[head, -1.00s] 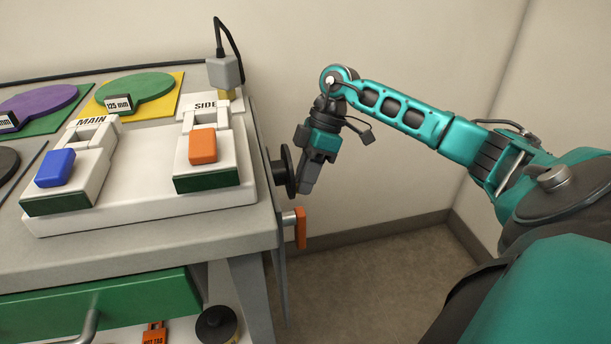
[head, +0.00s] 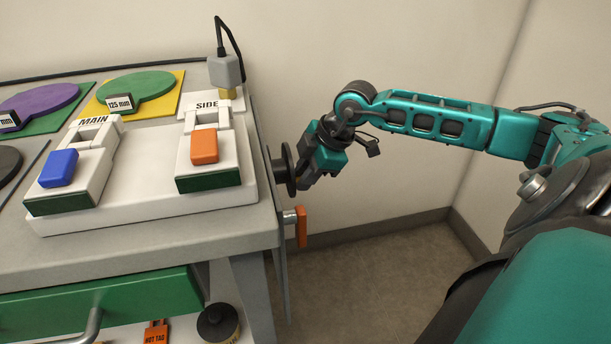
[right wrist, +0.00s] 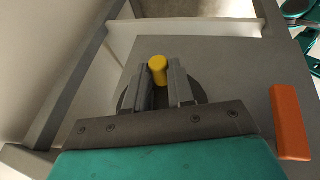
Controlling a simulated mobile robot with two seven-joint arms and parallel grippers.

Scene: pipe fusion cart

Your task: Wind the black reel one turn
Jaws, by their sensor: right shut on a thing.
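The black reel (head: 281,172) is mounted on the right side of the cart and shows nearly edge-on in the head view. In the right wrist view its dark disc (right wrist: 126,98) is partly hidden behind my gripper. A yellow crank knob (right wrist: 158,66) stands out from the reel between the two fingers. My right gripper (head: 302,184) is at the reel's outer face, shut on the knob; it also shows in the right wrist view (right wrist: 159,84). My left gripper is not in view.
An orange handle (head: 301,227) sticks out from the cart side just below the reel, and shows right of the gripper in the wrist view (right wrist: 289,122). The cart top (head: 150,241) holds a white block with MAIN and SIDE switches. Open floor lies to the right.

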